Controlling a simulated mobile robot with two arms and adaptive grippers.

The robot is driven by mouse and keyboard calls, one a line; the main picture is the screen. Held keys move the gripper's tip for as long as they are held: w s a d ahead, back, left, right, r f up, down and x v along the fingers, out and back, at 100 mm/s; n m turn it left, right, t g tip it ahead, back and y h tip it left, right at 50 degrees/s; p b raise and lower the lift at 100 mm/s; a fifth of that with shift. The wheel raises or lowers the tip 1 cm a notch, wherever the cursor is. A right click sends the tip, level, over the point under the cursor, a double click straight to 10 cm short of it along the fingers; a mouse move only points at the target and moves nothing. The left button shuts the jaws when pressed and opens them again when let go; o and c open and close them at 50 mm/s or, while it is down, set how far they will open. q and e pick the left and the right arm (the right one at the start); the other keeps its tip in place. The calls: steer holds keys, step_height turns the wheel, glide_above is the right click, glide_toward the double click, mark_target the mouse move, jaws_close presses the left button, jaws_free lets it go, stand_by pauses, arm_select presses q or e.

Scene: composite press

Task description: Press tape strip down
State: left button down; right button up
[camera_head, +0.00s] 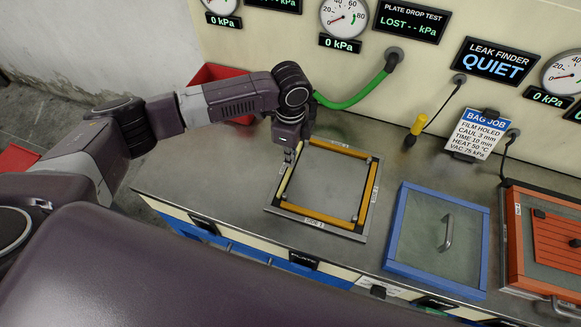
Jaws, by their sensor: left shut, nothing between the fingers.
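A square metal plate (318,185) lies on the grey bench, with tape strips along its edges. Orange strips run along its far side (339,148), right side (363,205) and near side (315,219). A paler yellow strip (284,184) runs along its left side. My left gripper (289,158) points down at the far end of this pale strip, near the plate's far left corner. It is shut and empty. Whether its tips touch the strip is too small to tell. The gripper hides part of that corner. My right gripper is not in view.
A blue-framed glass lid with a handle (447,233) and an orange-framed box (549,240) stand to the right. A green hose (362,92) hangs from the wall behind. A red bin (211,75) is behind my arm. Bench left of the plate is clear.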

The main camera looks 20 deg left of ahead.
arm_select(q)
steer(key=shift+f+b, duration=0.3)
steer(key=shift+f, duration=0.55)
steer(key=shift+s, duration=0.1)
steer(key=shift+s+f, duration=0.1)
steer(key=shift+f, duration=0.05)
stand_by(0.7)
steer(key=r+p, duration=0.7)
steer(key=p, duration=0.1)
steer(key=shift+w+r, duration=0.2)
steer(key=shift+f, duration=0.1)
stand_by(0.4)
